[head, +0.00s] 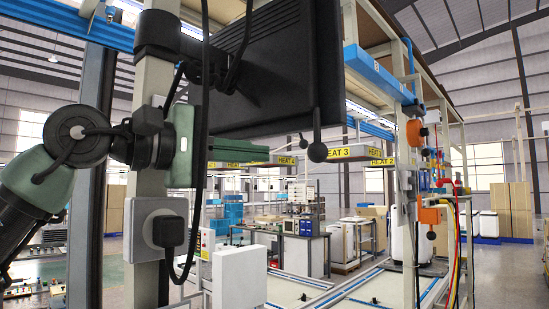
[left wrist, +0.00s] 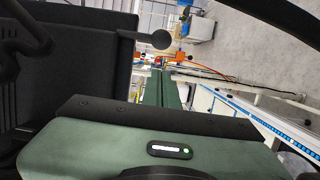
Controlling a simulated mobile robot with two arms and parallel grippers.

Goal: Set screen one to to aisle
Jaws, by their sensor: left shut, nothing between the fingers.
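A black screen (head: 275,75) hangs from a beige post (head: 150,190) at the top middle of the head view, its back and edge toward me. Its display face and what it shows are hidden. A round black knob (head: 317,152) hangs at its lower right corner. In the left wrist view the dark screen back (left wrist: 65,90) fills the left side, and the knob (left wrist: 160,39) stands beyond the fingertips. My right gripper is not in view.
Black cables (head: 203,150) hang close to the post and my left wrist. A grey box with a black plug (head: 168,231) is on the post. Yellow HEAT signs (head: 350,152) hang beyond the screen. A rack (head: 405,200) with orange fittings stands at right.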

